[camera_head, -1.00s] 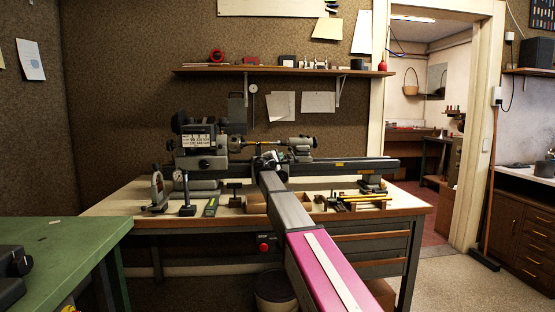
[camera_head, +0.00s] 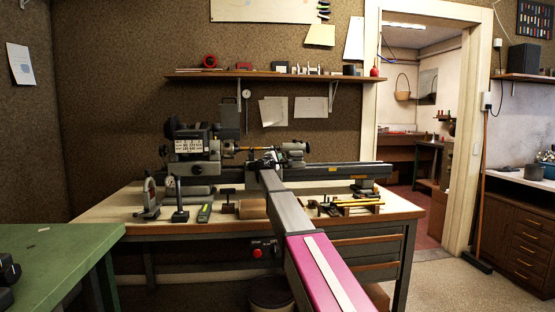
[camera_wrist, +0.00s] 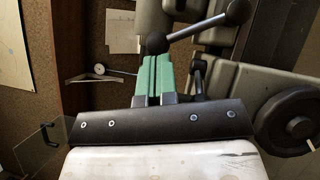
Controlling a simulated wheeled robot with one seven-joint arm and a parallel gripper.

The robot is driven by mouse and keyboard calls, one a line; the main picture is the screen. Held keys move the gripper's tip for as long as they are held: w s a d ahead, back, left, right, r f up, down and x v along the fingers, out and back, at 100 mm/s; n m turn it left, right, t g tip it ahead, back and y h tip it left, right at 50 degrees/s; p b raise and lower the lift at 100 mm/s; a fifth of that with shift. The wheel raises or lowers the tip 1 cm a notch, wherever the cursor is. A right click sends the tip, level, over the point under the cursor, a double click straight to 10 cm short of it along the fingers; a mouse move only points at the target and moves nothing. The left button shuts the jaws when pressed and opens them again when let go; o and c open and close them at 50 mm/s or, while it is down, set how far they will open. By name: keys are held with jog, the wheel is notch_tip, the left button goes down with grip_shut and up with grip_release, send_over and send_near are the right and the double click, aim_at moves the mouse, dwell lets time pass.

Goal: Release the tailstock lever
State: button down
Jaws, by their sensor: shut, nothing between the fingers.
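The tailstock (camera_head: 293,150) sits on the lathe bed toward the right, just right of my gripper (camera_head: 267,160), which is small and partly hidden by my arm in the head view. In the wrist view my gripper (camera_wrist: 154,62) has green fingers that are shut together and empty. A lever (camera_wrist: 198,29) with a black ball knob (camera_wrist: 157,43) crosses the top of the view, with a second ball at its upper right end. The near knob appears right at the fingertips; I cannot tell whether they touch.
A dark handwheel (camera_wrist: 290,120) is at the right of the wrist view. The lathe headstock (camera_head: 195,142) stands left on the bench (camera_head: 110,207). Gauges and small tools lie along the bench front. A shelf (camera_head: 270,76) is above, and a green table (camera_head: 60,255) at lower left.

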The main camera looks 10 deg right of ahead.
jog(key=shift+d+r+m, duration=0.2)
jog(key=shift+r+m, duration=0.05)
jog(key=shift+m, duration=0.15)
jog(key=m+g+y, duration=0.4)
jog(key=m, duration=0.4)
send_near(294, 151)
jog(key=w+d+f, duration=0.1)
jog(key=d+f, duration=0.1)
jog(key=shift+w+d+r, duration=0.1)
jog(key=shift+d+r, duration=0.05)
jog(key=shift+d, duration=0.45)
jog(key=v, duration=1)
jog(key=shift+r, duration=0.35)
